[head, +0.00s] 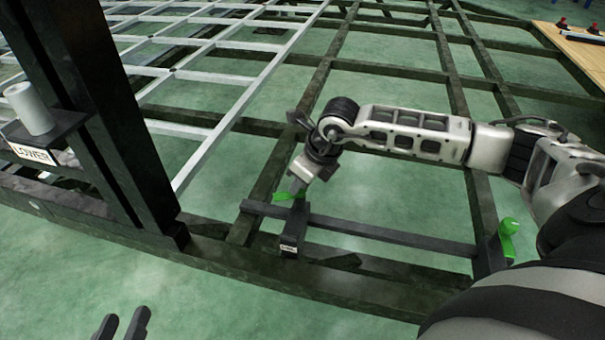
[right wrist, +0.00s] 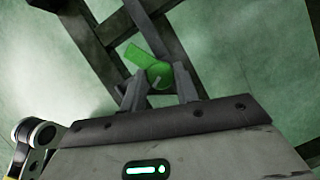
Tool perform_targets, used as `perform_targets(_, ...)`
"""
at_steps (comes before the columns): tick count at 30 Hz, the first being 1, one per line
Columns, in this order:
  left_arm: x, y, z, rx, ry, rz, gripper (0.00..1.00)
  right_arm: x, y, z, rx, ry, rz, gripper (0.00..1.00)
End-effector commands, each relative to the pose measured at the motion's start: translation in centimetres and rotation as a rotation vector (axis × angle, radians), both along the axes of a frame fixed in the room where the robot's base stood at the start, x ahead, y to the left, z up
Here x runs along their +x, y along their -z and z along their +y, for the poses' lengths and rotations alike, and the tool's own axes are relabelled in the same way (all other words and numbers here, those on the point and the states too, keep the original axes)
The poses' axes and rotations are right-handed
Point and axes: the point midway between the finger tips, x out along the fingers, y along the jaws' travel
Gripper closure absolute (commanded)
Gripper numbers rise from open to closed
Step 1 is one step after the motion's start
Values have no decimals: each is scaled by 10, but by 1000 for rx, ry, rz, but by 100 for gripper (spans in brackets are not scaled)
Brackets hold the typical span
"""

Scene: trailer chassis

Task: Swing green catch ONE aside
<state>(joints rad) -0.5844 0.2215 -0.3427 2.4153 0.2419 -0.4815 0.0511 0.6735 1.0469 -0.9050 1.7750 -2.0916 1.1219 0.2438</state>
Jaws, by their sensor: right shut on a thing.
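A green catch (head: 284,196) sits on top of a short dark post with a small white label too small to read. My right gripper (head: 297,188) reaches down onto it from above. In the right wrist view the green catch (right wrist: 146,62) has a flat arm pointing up-left and a round knob between the fingertips (right wrist: 160,84), which are shut on it. A second green catch (head: 507,240) stands on a post at the right, apart from my grippers. I cannot tell which catch is numbered one. My left gripper (head: 122,326) is at the bottom left, its fingers apart and empty.
A dark crossbar (head: 375,231) runs between the two catch posts. A thick dark upright (head: 100,110) stands at the left, with a bracket marked LOWER (head: 35,152) holding a pale cylinder (head: 30,108). Frame beams and a white grid (head: 205,75) lie behind. A wooden table (head: 580,45) is at top right.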

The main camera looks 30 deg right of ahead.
Motion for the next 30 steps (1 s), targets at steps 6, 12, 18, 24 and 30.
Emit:
perform_targets(6,-1,3,1,20,1,6,64,-1,1,2,-1,188,4,93)
perform_targets(12,-2,5,1,23,1,12,64,-1,1,2,0,328,4,93)
perform_targets(18,-2,5,1,21,1,13,64,-1,1,3,0,418,5,93)
perform_targets(24,-2,5,1,20,1,13,64,-1,1,2,-1,463,5,93)
perform_targets(30,-2,5,1,19,2,13,64,-1,1,2,0,474,5,92)
